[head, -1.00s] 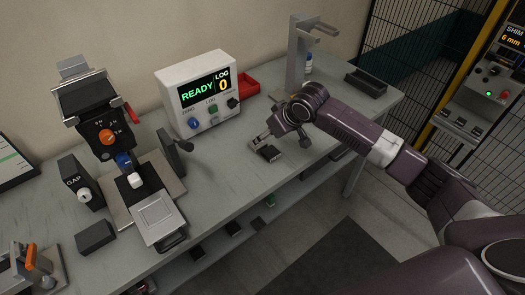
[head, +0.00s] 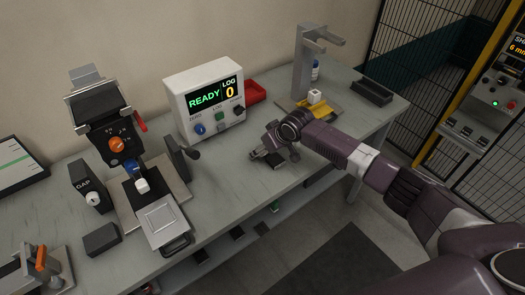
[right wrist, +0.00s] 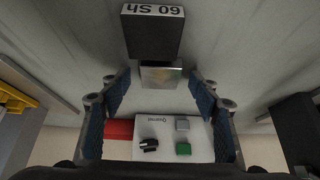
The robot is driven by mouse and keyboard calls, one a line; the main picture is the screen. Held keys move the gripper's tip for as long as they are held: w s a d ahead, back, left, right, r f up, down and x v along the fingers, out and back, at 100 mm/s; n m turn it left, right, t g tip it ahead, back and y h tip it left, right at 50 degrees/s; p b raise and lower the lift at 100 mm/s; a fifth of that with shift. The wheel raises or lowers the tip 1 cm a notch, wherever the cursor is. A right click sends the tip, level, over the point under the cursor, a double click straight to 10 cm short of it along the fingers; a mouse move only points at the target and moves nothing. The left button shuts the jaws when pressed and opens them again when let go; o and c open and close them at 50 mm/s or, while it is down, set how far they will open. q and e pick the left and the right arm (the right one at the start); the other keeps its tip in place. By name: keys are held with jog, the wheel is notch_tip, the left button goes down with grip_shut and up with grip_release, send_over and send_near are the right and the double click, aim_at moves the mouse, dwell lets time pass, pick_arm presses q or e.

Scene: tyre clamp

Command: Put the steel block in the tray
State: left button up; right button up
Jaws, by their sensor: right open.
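A small shiny steel block (right wrist: 161,77) lies on the bench in the right wrist view, against a dark block (right wrist: 152,38) marked "60 Sh". My right gripper (right wrist: 160,82) is open, with one finger on each side of the steel block; I cannot tell whether either touches it. In the head view my right gripper (head: 260,154) is low over the bench and hides the steel block. The dark block (head: 278,163) shows beside it. A red tray (head: 256,93) is behind the readout box, and a dark tray (head: 371,93) is at the far right. My left gripper is out of view.
The readout box (head: 204,99) shows READY and LOG 0. A press-like device (head: 115,140) stands at left.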

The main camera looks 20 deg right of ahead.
jog(key=c, duration=0.9)
grip_shut()
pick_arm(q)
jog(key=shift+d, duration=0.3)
pick_arm(e)
jog(key=shift+w+r, duration=0.1)
jog(key=shift+r, duration=0.05)
notch_tip(320, 180, up, 18)
jog(key=b, duration=0.4)
pick_arm(q)
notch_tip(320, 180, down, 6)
jog(key=b, duration=0.2)
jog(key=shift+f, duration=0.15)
pick_arm(e)
jog(key=s+r+m+h, duration=0.1)
jog(key=s+r+m, duration=0.1)
jog(key=s+r, duration=0.3)
jog(key=s+r+m+h, duration=0.1)
jog(key=s+r, duration=0.4)
jog(key=s, duration=0.7)
jog(key=shift+s+a+r+m, duration=0.15)
jog(key=shift+a+r+m, duration=0.15)
jog(key=shift+a+m, duration=0.15)
